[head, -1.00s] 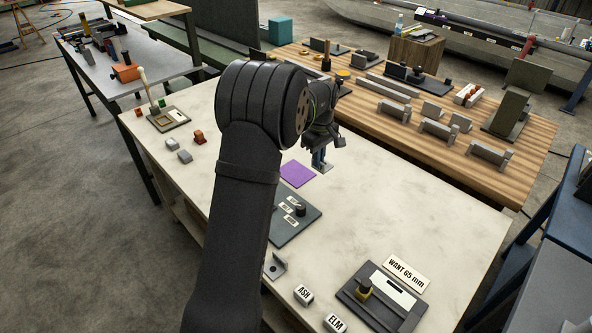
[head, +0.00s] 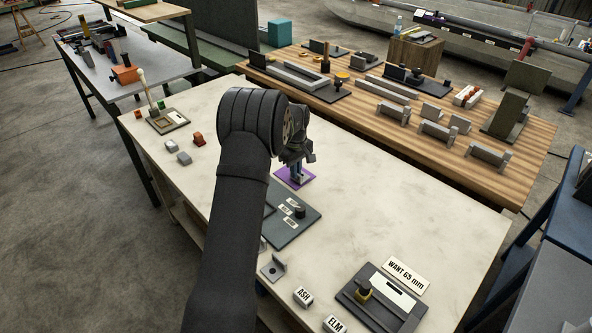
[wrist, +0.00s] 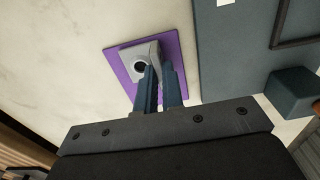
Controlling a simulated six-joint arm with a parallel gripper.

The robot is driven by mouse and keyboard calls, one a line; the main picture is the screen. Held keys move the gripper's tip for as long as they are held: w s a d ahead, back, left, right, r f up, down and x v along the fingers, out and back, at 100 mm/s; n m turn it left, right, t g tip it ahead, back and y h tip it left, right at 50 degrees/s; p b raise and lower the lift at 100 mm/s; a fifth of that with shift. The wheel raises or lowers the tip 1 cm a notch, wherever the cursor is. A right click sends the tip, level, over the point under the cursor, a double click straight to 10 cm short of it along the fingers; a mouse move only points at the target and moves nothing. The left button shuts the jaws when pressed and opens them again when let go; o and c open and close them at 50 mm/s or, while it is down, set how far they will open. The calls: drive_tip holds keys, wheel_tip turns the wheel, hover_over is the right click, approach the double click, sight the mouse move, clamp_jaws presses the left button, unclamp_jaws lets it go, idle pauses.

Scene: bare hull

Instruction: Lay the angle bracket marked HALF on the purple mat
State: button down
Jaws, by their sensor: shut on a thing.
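The purple mat (head: 283,175) lies on the pale bench top, and it also shows in the wrist view (wrist: 176,52). My gripper (head: 297,178) is over the mat, pointing down. In the wrist view its blue fingers (wrist: 158,72) are shut on a grey angle bracket (wrist: 128,55), gripping its upright part. The bracket's flat leg with a round hole is over the mat, within its outline. I cannot tell whether it touches the mat. No marking on it is readable. Another grey angle bracket (head: 274,267) stands on the bench, lower in the head view.
A dark board (head: 296,228) with small labels and a black knob lies close to the mat. Blocks marked ASH (head: 303,296) and ELM (head: 335,323) and a WANT 65 mm sign (head: 407,273) are nearer. The bench right of the mat is clear.

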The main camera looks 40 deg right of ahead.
drive_tip(key=c, duration=1.6)
unclamp_jaws()
drive_tip(key=shift+f, duration=0.1)
drive_tip(key=shift+o, duration=0.2)
wheel_tip(320, 180, up, 12)
wheel_tip(320, 180, down, 12)
drive_tip(key=shift+f, duration=0.25)
drive_tip(key=shift+r, duration=2.15)
